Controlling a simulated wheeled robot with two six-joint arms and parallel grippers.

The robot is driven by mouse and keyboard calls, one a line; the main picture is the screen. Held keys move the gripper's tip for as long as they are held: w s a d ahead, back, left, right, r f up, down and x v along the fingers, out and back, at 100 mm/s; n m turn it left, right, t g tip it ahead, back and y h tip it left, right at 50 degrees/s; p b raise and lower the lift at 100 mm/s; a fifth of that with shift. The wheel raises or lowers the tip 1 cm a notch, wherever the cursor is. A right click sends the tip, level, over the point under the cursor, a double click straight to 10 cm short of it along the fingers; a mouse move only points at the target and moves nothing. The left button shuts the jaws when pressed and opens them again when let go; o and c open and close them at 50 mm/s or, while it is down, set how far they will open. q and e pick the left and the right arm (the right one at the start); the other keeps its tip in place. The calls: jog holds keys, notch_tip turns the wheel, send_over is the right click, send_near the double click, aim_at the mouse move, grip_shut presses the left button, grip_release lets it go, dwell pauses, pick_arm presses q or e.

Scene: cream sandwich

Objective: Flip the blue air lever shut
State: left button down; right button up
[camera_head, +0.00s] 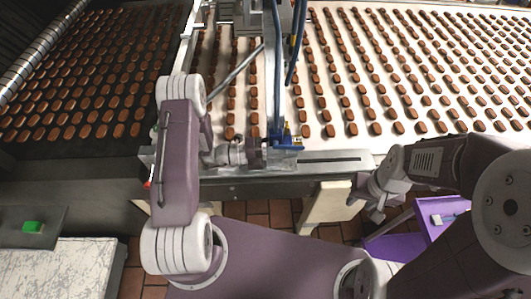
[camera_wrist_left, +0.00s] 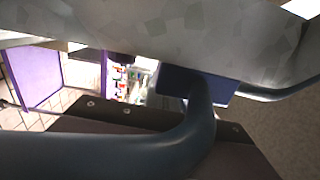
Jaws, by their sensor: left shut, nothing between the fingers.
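A blue fitting (camera_head: 287,144) sits at the front edge of the conveyor machine in the head view, with brass-coloured parts and a blue hose rising above it. I cannot make out which part is the lever or how it is turned. My left gripper (camera_head: 258,154) is shut and empty just left of the fitting; whether they touch is unclear. In the left wrist view a dark blue block (camera_wrist_left: 222,92) and a thick blue-grey tube (camera_wrist_left: 120,150) fill the near part. My right gripper (camera_head: 368,210) hangs below the machine edge at the right; its opening is unclear.
Rows of brown biscuits lie on the white belt (camera_head: 350,75) and on the dark belt at left. A purple bin (camera_head: 400,243) stands at lower right. A green block (camera_head: 32,227) lies on a dark surface at lower left. Hoses and a metal bar hang above the fitting.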

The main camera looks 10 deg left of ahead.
pick_arm(q)
jog(key=b+v, duration=0.2)
jog(key=v, duration=0.7)
jog(key=shift+b, duration=0.4)
